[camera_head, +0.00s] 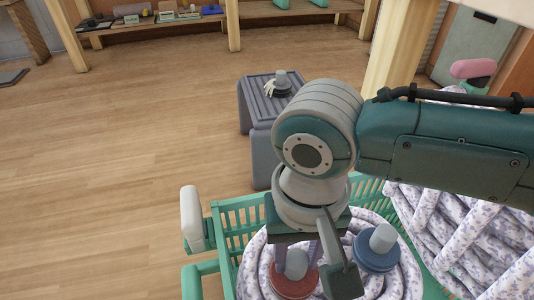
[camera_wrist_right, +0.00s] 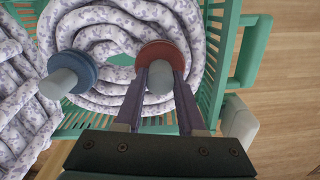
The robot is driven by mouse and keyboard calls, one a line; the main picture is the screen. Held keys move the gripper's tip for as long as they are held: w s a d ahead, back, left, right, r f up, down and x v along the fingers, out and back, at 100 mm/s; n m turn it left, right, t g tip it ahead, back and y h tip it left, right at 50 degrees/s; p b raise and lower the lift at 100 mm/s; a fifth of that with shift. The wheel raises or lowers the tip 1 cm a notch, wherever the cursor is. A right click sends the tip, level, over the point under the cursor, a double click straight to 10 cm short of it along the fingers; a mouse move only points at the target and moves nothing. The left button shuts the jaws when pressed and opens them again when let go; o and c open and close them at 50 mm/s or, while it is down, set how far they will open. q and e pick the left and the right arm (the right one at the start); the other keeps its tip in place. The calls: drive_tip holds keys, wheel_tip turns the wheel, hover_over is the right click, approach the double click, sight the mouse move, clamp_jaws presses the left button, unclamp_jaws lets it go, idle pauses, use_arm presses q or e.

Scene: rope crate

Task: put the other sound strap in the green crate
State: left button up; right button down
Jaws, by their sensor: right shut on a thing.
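The green crate (camera_head: 240,206) is at the bottom of the head view; its slatted wall also shows in the wrist view (camera_wrist_right: 224,40). A pale coil with a purple flower pattern (camera_head: 255,262) lies within its walls. On the coil are a red disc (camera_head: 291,284) and a blue disc (camera_head: 377,252), each with a grey knob. My right gripper (camera_head: 297,262) points down and is shut on the red disc's grey knob (camera_wrist_right: 160,78), with one finger on each side. Whether the disc is lifted off the coil I cannot tell. My left gripper is out of view.
More patterned coils (camera_head: 458,215) are piled at the right, partly behind my right arm. A grey stand (camera_head: 256,117) holds a pale glove and a knobbed disc. Wooden posts and a shelf are at the back.

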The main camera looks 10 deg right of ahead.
sight(297, 257)
drive_tip(key=shift+f, duration=0.2)
drive_tip(key=c, duration=0.6)
unclamp_jaws()
drive_tip(key=shift+o, duration=0.8)
wheel_tip(297, 257, up, 10)
drive_tip(key=p, duration=0.8)
